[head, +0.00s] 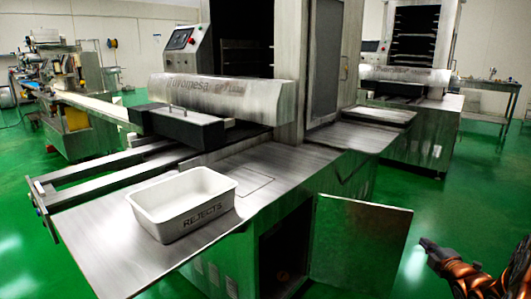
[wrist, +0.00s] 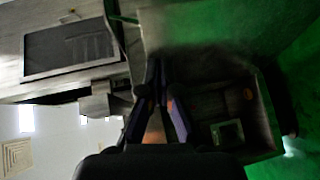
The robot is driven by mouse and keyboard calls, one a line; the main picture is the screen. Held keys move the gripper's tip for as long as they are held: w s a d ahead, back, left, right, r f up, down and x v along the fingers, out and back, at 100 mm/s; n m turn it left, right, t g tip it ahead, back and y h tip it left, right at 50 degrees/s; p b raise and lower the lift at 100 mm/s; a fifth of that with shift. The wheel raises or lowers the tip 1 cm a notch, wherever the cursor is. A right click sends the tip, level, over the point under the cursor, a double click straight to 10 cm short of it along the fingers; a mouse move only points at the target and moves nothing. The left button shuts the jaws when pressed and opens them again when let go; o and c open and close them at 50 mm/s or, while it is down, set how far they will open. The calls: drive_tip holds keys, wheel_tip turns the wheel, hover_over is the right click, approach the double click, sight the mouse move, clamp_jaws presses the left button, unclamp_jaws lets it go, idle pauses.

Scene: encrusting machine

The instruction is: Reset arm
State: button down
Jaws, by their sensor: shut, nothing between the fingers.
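My arm (head: 465,272) is at the lower right of the head view, orange and black, in front of the machine and right of its open door. Its dark end reaches up and left, apart from the door in the picture. In the wrist view my gripper (wrist: 160,88) shows as dark, purplish fingers at the middle. It is shut and holds nothing. The steel machine (head: 250,165) fills the middle of the head view. Its low cabinet door (head: 360,248) stands open beside a dark compartment (head: 283,258).
A white REJECTS bin (head: 185,212) stands on the steel worktop (head: 100,240). A second machine (head: 425,130) and a steel table (head: 488,92) stand behind at right. Green floor (head: 455,210) is clear right of the door. The wrist view shows a dark-windowed panel (wrist: 70,50).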

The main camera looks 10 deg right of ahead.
drive_tip(key=s+a+r+m+g+h+p, duration=0.1)
drive_tip(key=s+a+r+m+g+p, duration=0.3)
drive_tip(key=a+r+p, duration=0.5)
drive_tip(key=s+a+r+m+g+h+p, duration=0.1)
drive_tip(key=s+a+r+m+g+p, duration=0.3)
drive_tip(key=a+r+p, duration=0.55)
drive_tip(key=s+a+r+m+g+y+p, duration=0.1)
drive_tip(key=s+a+r+m+g+p, duration=0.1)
drive_tip(key=s+a+r, duration=0.5)
drive_tip(key=s+a+r+m+g+y+p, duration=0.1)
drive_tip(key=s+a+r+m+g+p, duration=0.2)
drive_tip(key=s+a+r+p, duration=0.4)
drive_tip(key=s+a+r+m+g+y+p, duration=0.2)
drive_tip(key=s+a+r+g+p, duration=0.2)
drive_tip(key=s, duration=1.4)
drive_tip(key=a+r+p, duration=0.1)
drive_tip(key=a+r, duration=0.1)
drive_tip(key=a, duration=0.1)
drive_tip(key=shift+s+r+m+g, duration=0.3)
drive_tip(key=shift+s+r+g, duration=0.05)
drive_tip(key=shift+r+g, duration=0.05)
